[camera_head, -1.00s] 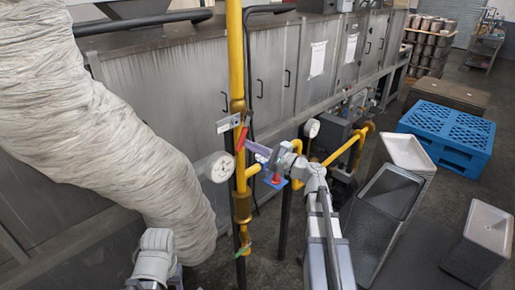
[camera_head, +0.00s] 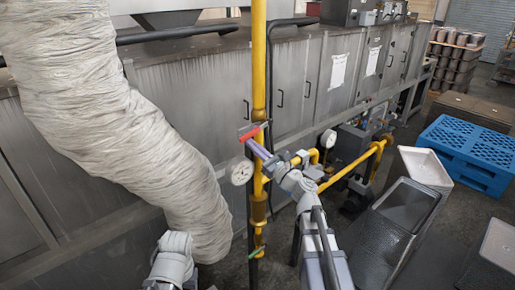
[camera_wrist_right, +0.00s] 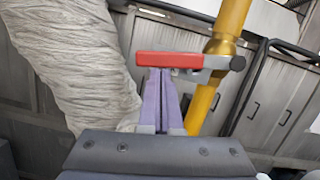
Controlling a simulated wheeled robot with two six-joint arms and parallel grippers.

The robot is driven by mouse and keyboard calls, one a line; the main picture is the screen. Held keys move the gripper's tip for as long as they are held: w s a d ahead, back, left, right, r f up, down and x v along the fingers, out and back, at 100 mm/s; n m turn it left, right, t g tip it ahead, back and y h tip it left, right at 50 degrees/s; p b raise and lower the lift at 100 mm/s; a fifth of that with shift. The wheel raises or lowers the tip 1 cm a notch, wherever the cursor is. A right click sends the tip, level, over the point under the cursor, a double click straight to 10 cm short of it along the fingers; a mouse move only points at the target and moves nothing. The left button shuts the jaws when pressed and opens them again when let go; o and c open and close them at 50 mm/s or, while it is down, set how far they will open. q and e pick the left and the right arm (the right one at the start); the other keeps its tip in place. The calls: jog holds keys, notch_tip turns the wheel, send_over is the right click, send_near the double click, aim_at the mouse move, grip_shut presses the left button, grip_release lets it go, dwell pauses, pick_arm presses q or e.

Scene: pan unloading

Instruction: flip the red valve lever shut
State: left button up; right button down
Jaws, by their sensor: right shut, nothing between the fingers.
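The red valve lever (camera_head: 254,132) is on the upright yellow gas pipe (camera_head: 258,60). In the right wrist view the lever (camera_wrist_right: 178,60) lies nearly level, crosswise to the pipe, its free end pointing left. My right gripper (camera_head: 250,144) is shut and empty, its purple fingers just under the lever. In the wrist view the fingertips (camera_wrist_right: 160,72) meet the lever's lower edge; I cannot tell whether they touch.
A thick pale fabric duct (camera_head: 110,110) hangs to the left. Grey cabinets (camera_head: 190,100) stand behind. A blue pallet (camera_head: 468,150) and metal bins lie right.

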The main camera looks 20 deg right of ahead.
jog(key=shift+s+a+r+m, duration=0.1)
jog(key=shift+a+r+m, duration=0.1)
jog(key=shift+r+m, duration=0.3)
jog(key=shift+a+r+p, duration=0.15)
jog(key=shift+r+p, duration=0.25)
jog(key=shift+p, duration=0.2)
jog(key=s+d+f+b, duration=0.3)
jog(key=s+f+b, duration=0.3)
jog(key=s, duration=0.3)
jog(key=shift+d+f, duration=0.2)
jog(key=shift+d, duration=0.15)
